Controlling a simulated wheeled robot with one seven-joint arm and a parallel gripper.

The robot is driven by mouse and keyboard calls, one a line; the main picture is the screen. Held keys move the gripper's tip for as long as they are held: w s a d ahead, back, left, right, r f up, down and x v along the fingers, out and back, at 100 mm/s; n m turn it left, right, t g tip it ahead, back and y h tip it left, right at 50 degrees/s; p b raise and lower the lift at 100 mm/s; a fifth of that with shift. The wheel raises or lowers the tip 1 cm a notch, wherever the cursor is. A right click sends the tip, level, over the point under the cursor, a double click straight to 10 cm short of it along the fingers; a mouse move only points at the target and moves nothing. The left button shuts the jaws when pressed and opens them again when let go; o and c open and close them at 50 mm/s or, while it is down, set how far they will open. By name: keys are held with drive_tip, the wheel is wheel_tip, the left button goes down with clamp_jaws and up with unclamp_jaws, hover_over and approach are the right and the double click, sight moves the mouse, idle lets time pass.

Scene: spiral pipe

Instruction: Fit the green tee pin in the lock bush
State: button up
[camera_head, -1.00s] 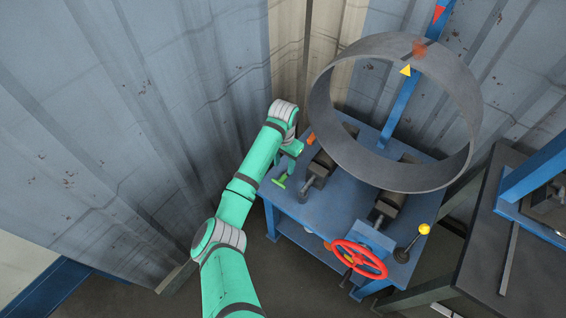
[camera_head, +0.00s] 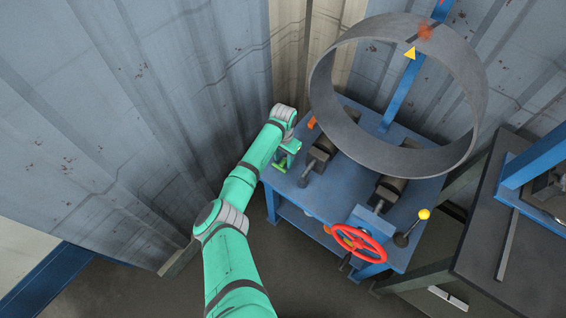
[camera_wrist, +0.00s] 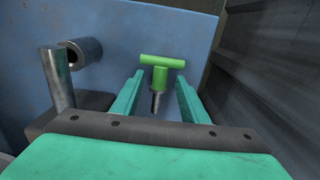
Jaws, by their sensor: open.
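The green tee pin (camera_wrist: 160,66) shows in the wrist view with its crossbar up and a dark shank below. It lies between the two fingers of my gripper (camera_wrist: 160,80), which is open, with a gap on both sides. In the head view the pin (camera_head: 278,167) is a small bright green piece at the table's left edge, partly covered by my gripper (camera_head: 287,154). A grey hollow cylinder (camera_wrist: 85,53), perhaps the lock bush, stands left of the pin in the wrist view, its open end facing left.
A blue table (camera_head: 325,190) carries dark rollers (camera_head: 320,152) and a large grey ring (camera_head: 335,125). A red handwheel (camera_head: 358,243) and a yellow-knobbed lever (camera_head: 424,214) are at its front. A grey post (camera_wrist: 57,80) stands close left of my gripper. A corrugated wall is behind.

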drive_tip(key=shift+f, duration=0.35)
drive_tip(key=c, duration=0.6)
drive_tip(key=shift+s, duration=0.1)
clamp_jaws()
